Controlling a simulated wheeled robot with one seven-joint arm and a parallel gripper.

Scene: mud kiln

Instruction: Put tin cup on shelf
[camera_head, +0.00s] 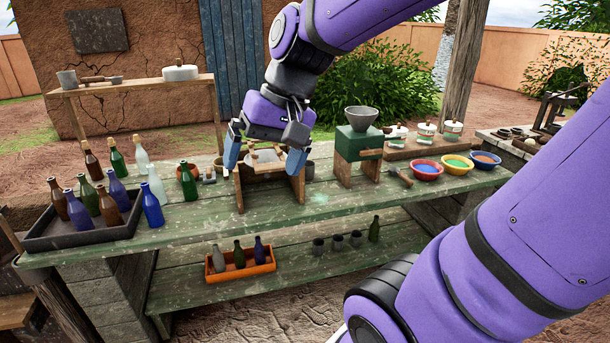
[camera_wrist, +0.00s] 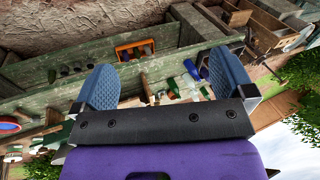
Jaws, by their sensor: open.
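My gripper (camera_head: 264,162) is open above the small wooden stand (camera_head: 298,187) at the middle of the green workbench (camera_head: 230,211). Its two blue fingers also show wide apart in the wrist view (camera_wrist: 165,78), with no object clearly between them. Small grey cups (camera_head: 337,243) stand in a row on the bench's lower shelf (camera_head: 290,278), well below the gripper. Another grey cup (camera_head: 67,80) stands at the left end of the raised wooden shelf (camera_head: 140,86). I cannot tell which is the tin cup. A grey rounded vessel (camera_head: 308,170) partly shows behind the stand.
A black tray of bottles (camera_head: 84,234) fills the bench's left end, with loose bottles behind it. An orange crate (camera_head: 241,271) is on the lower shelf. A green block (camera_head: 358,143) bearing a grey bowl (camera_head: 361,118) and coloured bowls (camera_head: 457,164) occupy the right.

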